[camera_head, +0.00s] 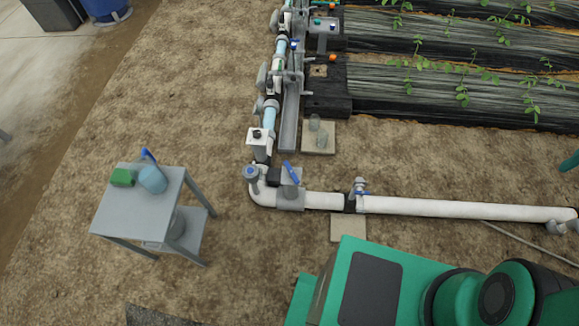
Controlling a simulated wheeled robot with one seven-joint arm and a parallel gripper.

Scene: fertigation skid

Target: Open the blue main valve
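A valve with a blue lever handle (291,173) sits on a grey fitting near the elbow of the white pipe (440,208). Its lever slants from upper left to lower right, across the pipe run rather than along it. I cannot tell for certain which is the main valve. My gripper is not in view; only green and dark parts of my own body show at the bottom right.
A round blue-faced gauge (250,172) is beside the elbow. A grey side table (108,210) at left holds a green block (122,177) and a light-blue container (153,179). Planted beds (440,98) lie at upper right. Bare soil lies between table and pipe.

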